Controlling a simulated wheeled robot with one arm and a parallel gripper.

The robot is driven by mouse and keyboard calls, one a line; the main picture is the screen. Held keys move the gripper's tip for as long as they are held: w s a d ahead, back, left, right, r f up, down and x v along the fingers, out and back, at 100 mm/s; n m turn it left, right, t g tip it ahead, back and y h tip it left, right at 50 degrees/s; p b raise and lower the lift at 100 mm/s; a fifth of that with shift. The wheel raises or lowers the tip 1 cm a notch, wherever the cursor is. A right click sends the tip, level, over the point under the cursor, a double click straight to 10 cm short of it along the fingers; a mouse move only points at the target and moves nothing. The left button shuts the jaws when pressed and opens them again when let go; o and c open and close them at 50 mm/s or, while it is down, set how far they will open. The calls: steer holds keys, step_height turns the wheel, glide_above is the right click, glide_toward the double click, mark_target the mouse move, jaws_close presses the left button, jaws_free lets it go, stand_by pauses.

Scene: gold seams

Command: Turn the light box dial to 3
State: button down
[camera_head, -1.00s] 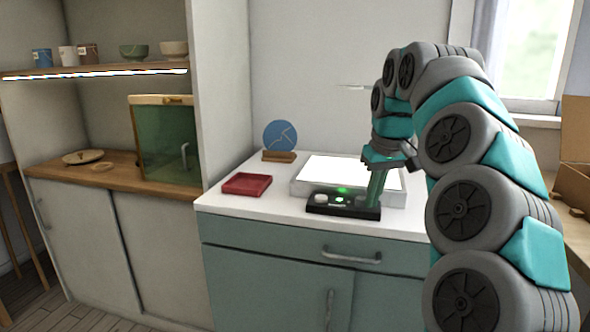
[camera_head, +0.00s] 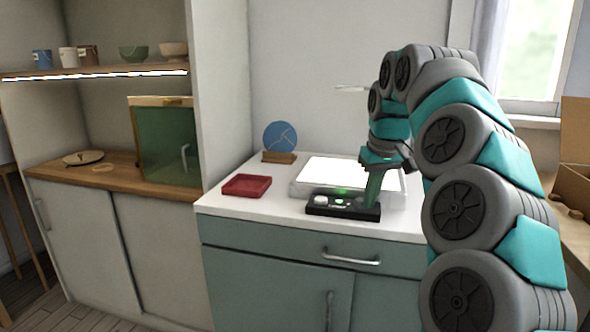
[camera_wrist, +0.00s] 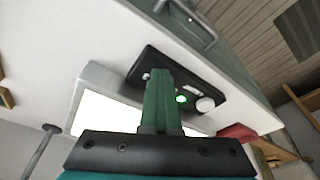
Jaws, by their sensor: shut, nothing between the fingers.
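The light box (camera_head: 299,187) is a white box with a bright lit top, on the white counter. A black control strip (camera_head: 315,208) runs along its front; it also shows in the wrist view (camera_wrist: 218,82). A large round white knob (camera_wrist: 205,104) sits toward one end of the strip, beside a glowing green light (camera_wrist: 181,99). A small pale round part (camera_wrist: 146,75) shows near the other end, close to my fingertips. No dial numbers are readable. My gripper (camera_head: 371,204) points down at the strip's right end, shut and empty; its green fingers (camera_wrist: 158,72) hide part of the strip. Contact is unclear.
A red tray (camera_head: 246,185) lies left of the light box. A blue disc on a wooden stand (camera_head: 280,137) is behind it. A cabinet side wall (camera_head: 222,90) bounds the counter's left. Bare counter lies between tray and strip.

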steer(key=shift+s+a+p, duration=0.25)
steer(key=shift+a+p, duration=0.1)
steer(key=shift+a, duration=0.5)
stand_by(0.3)
steer(key=shift+s, duration=0.1)
steer(key=shift+s, duration=0.25)
stand_by(0.4)
